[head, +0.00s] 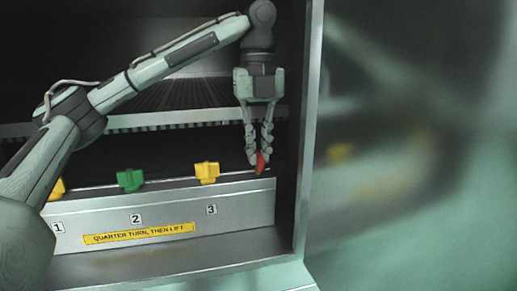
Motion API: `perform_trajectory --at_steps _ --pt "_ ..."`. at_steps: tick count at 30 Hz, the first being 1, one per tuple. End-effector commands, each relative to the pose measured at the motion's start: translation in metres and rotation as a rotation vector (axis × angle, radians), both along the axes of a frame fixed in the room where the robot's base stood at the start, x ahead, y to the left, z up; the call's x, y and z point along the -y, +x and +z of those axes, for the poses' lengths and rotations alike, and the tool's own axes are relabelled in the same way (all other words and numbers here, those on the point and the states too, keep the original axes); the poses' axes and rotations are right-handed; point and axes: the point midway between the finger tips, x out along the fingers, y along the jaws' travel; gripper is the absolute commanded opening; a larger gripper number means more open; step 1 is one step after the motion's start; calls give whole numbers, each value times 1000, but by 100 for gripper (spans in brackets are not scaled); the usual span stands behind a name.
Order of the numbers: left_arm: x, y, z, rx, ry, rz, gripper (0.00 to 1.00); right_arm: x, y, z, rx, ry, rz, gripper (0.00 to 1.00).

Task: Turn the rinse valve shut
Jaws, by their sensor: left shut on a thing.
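My left gripper (257,160) points straight down at the right end of a metal ledge. Its fingers are shut on a small red handle (261,165), with an orange-brown part at its lower end, just above the ledge. The fingers hide part of the handle. No label shows beside it, so I cannot tell from writing that it is the rinse valve. My right gripper is not in view.
Yellow (207,172) and green (130,179) knobs stand along the ledge, above numbers 1 to 3. My left arm partly hides another yellow knob (57,188). A yellow label (138,233) reads "QUARTER TURN, THEN LIFT". A cabinet wall (309,130) stands close right of the gripper.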

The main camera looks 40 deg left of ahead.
Motion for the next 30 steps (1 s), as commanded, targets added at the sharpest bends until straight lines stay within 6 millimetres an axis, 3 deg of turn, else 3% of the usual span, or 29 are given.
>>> perform_trajectory --at_steps 7,8,13,23,30 --pt "0 0 0 1 1 -1 0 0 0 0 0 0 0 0" --pt "0 0 0 1 1 -1 11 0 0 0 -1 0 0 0" --pt "0 0 0 1 1 0 31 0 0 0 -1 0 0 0" --pt "0 0 3 1 1 0 31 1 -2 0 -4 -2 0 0" --pt "0 0 30 7 2 2 31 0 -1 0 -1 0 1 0"
